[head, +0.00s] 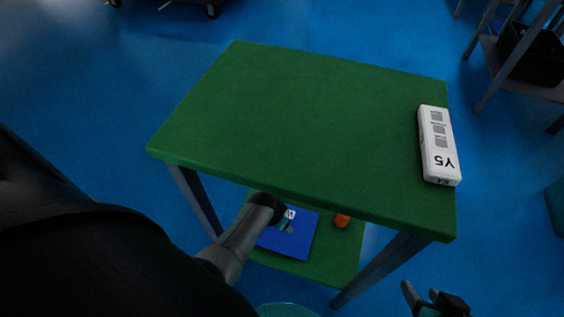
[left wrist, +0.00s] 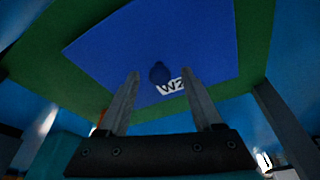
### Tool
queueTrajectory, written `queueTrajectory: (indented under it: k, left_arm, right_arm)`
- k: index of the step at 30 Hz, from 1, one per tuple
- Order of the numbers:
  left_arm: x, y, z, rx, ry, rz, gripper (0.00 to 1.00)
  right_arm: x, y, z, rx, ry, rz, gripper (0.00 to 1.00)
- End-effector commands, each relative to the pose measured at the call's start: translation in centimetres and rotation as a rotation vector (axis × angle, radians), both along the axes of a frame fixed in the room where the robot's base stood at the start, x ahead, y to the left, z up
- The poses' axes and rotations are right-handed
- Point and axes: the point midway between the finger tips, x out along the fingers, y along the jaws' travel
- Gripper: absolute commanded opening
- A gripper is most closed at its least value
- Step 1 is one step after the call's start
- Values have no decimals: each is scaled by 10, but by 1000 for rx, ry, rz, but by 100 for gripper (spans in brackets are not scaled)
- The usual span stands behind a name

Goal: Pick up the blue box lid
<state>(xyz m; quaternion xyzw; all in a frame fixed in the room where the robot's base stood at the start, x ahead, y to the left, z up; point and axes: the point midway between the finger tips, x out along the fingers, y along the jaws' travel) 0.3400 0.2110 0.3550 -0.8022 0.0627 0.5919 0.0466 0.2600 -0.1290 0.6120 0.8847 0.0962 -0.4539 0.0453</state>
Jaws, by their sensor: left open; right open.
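The blue box lid (head: 298,241) lies on the lower green shelf of the table, with a white label on it. In the left wrist view the lid (left wrist: 150,45) shows a dark blue round knob (left wrist: 158,72) and a label reading W2. My left gripper (left wrist: 160,76) is open, its two fingers apart on either side of the knob in that view. Whether they touch it I cannot tell. In the head view my left forearm and wrist hide part of the lid. My right gripper (head: 422,291) is open and empty at the lower right, away from the table.
The green tabletop (head: 300,130) hangs over the lower shelf (head: 345,255). A white box (head: 438,146) marked Y5 lies at its right edge. An orange object (head: 342,220) is on the shelf right of the lid. Table legs (head: 385,265) flank the shelf. Another rack (head: 520,60) stands top right.

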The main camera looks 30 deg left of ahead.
Motion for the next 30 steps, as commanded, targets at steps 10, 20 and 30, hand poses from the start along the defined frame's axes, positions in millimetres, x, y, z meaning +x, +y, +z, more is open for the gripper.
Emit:
queueTrajectory:
  k: [10, 20, 30]
  left_arm:
    - [0, 0, 0, 0, 0, 0, 37]
    - [0, 0, 0, 0, 0, 0, 0]
    - [0, 0, 0, 0, -1, 0, 0]
  right_arm:
    - [0, 0, 0, -1, 2, -1, 50]
    - [0, 0, 0, -1, 3, -1, 50]
    - [0, -1, -1, -1, 3, -1, 50]
